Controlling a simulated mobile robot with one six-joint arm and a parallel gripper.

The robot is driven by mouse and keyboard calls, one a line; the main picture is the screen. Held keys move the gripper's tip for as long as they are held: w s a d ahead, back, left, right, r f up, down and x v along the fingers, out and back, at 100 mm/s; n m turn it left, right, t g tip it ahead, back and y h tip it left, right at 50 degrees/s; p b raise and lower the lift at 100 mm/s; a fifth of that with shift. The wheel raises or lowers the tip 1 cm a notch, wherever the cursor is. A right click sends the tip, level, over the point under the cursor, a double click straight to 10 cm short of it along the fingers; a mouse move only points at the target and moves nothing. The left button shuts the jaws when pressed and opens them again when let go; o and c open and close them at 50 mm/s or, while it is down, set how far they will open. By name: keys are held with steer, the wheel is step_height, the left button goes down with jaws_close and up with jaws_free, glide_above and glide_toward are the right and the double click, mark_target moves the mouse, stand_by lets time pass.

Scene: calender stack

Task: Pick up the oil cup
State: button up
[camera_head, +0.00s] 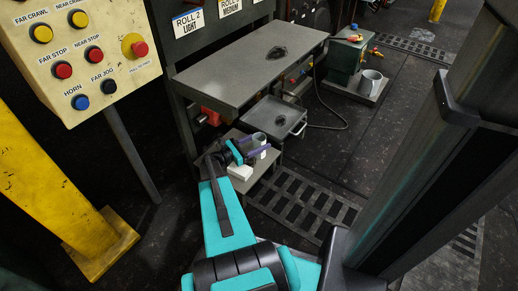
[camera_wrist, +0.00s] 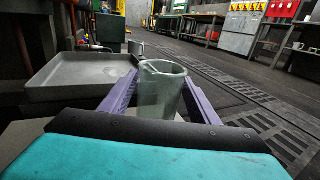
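In the head view the same cup (camera_head: 258,139) is on a low stand at my gripper (camera_head: 254,153). The fingers lie on both sides of the cup and look spread around it, with firm contact not visible. The cup's lower part is hidden behind my gripper's body. A second grey cup (camera_head: 371,82) stands farther back on the base of a green machine, and I cannot tell which cup is the oil cup.
A grey tray (camera_head: 274,119) with a dark patch sits just left of and behind the cup. A grey bench (camera_head: 238,72) overhangs beyond it. A white block (camera_head: 240,172) lies close to my gripper. A floor grate (camera_head: 310,205) and open floor are to the right.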

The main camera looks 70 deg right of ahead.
steer(key=c, duration=0.7)
steer(key=shift+c, duration=0.2)
steer(key=shift+r+p, duration=0.5)
steer(key=shift+r, duration=0.25)
steer(key=r+p, duration=0.1)
steer(key=a+r, duration=0.1)
steer(key=shift+r+p, duration=0.3)
steer(key=shift+p, duration=0.05)
steer(key=a+p, duration=0.4)
steer(key=a, duration=1.1)
steer(key=shift+r, duration=0.45)
